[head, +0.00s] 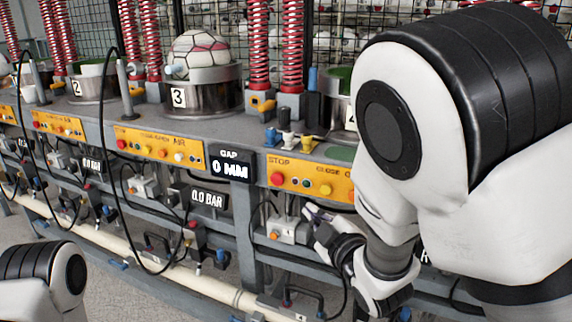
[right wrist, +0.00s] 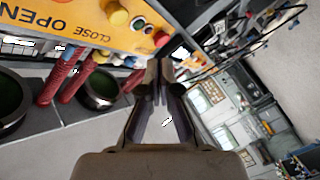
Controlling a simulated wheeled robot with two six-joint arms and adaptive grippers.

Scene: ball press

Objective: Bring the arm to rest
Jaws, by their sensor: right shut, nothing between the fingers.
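My right arm fills the right side of the head view and reaches down and left. Its gripper (head: 312,212) is in front of the press bench, just below the yellow control panel (head: 308,181) with the STOP label. In the right wrist view the gripper (right wrist: 159,72) has its fingertips together, with nothing between them. The panel shows close by at the upper left there, tilted. I cannot tell the exact gap to it. Only a rounded part of my left arm shows at the lower left of the head view; its gripper is out of view.
A ball (head: 199,50) sits in the metal cup numbered 3 (head: 190,97). Black displays read 0 MM (head: 233,166) and 0.0 BAR (head: 207,198). Black cables and a pale pipe (head: 140,257) run below the bench.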

